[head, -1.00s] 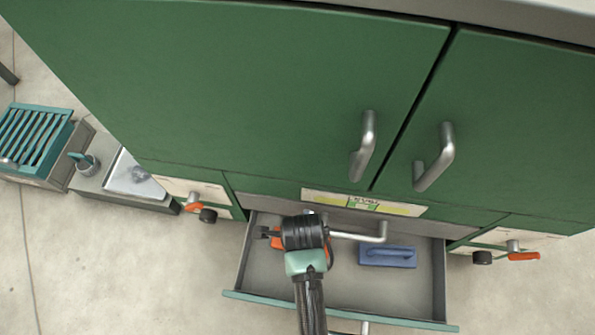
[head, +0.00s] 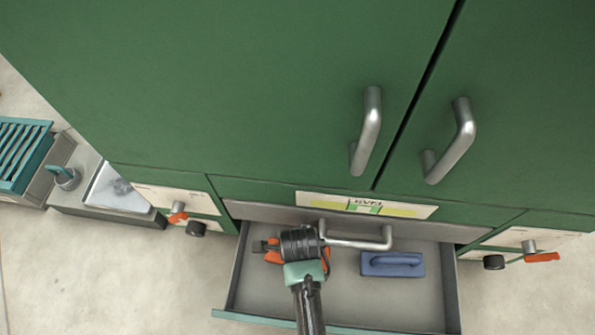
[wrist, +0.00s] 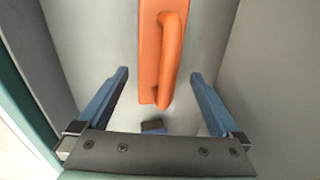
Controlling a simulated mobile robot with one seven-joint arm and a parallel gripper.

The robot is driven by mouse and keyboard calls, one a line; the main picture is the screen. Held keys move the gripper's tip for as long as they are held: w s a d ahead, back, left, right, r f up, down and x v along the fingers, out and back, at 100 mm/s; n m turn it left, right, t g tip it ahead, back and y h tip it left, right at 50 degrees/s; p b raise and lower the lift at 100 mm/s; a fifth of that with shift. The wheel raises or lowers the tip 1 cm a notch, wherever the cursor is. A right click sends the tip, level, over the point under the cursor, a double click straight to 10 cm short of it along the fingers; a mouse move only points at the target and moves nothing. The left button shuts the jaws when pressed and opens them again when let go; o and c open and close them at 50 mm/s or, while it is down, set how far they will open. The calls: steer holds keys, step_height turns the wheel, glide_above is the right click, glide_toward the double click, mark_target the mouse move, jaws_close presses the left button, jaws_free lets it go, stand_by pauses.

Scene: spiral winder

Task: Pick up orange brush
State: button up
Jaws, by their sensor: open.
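The orange brush (wrist: 163,50) lies in the open drawer (head: 345,285). In the wrist view it stretches from the top edge to mid-picture, its raised handle facing the camera. My gripper (wrist: 160,76) is open, one blue finger on each side of the brush's line, with clear gaps and no contact seen. In the head view my wrist is over the drawer's left part and hides most of the brush; an orange piece (head: 272,257) shows at its left. The fingertips are hard to make out there.
A blue brush (head: 392,264) lies in the drawer to the right. The drawer handle (head: 357,243) sits beside my wrist, and green cupboard doors with metal handles (head: 450,145) rise above. A small dark block (wrist: 153,127) shows below the orange brush in the wrist view.

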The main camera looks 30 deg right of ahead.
step_height(320, 180, down, 4)
steer(key=b, duration=0.2)
steer(key=shift+w+d+b, duration=0.15)
steer(key=shift+b, duration=0.25)
steer(key=shift+r, duration=0.15)
steer(key=shift+c, duration=0.3)
steer(key=c, duration=1.4)
steer(key=shift+o, duration=0.2)
steer(key=shift+r+p, duration=0.2)
steer(key=shift+p, duration=0.1)
